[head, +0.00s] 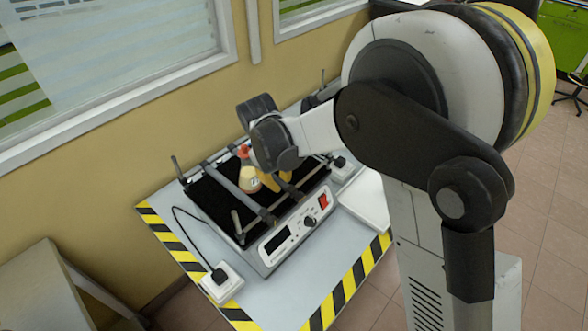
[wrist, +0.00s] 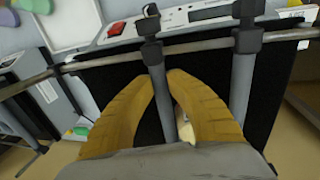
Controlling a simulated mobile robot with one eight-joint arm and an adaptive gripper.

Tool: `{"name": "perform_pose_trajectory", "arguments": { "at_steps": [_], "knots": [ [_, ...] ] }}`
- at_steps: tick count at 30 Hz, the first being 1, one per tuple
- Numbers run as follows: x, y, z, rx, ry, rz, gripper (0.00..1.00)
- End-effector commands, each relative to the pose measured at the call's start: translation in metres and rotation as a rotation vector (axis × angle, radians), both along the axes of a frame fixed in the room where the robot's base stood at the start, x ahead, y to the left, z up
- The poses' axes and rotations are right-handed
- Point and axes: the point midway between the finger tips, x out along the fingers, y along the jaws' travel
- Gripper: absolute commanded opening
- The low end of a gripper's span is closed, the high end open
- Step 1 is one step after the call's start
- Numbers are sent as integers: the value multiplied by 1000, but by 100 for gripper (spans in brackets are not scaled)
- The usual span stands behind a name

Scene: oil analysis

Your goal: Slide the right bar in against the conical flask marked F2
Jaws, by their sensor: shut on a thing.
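The conical flask (head: 249,182) has a red top and a pale label too small to read. It stands on the shaker's black mat between two grey bars, close to the left bar (head: 228,183). I cannot tell whether they touch. My gripper (head: 276,182) has its yellow fingers low over the shaker, to the right of the flask. In the wrist view my gripper (wrist: 162,78) is shut on the right bar (wrist: 158,95), which runs between the fingers. The left bar (wrist: 242,85) also shows there. Only a pale bit of the flask (wrist: 185,130) shows, mostly hidden by a finger.
The shaker's front panel (head: 292,235) has a dark display, a knob and a red switch. Side rails (wrist: 200,48) carry the bars by dark clamps. A white socket box (head: 222,283) with a black cable stands front left. A white flat item (head: 367,200) lies to the right.

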Motion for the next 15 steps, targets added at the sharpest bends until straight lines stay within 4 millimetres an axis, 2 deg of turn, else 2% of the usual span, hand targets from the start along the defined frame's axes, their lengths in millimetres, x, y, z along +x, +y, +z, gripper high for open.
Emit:
{"name": "perform_pose_trajectory", "arguments": {
  "at_steps": [6, 15],
  "knots": [
    [-16, 13, -1, 0, 1, 0, 0],
    [-18, 15, -1, 1, 4, 0, 0]
  ]
}}
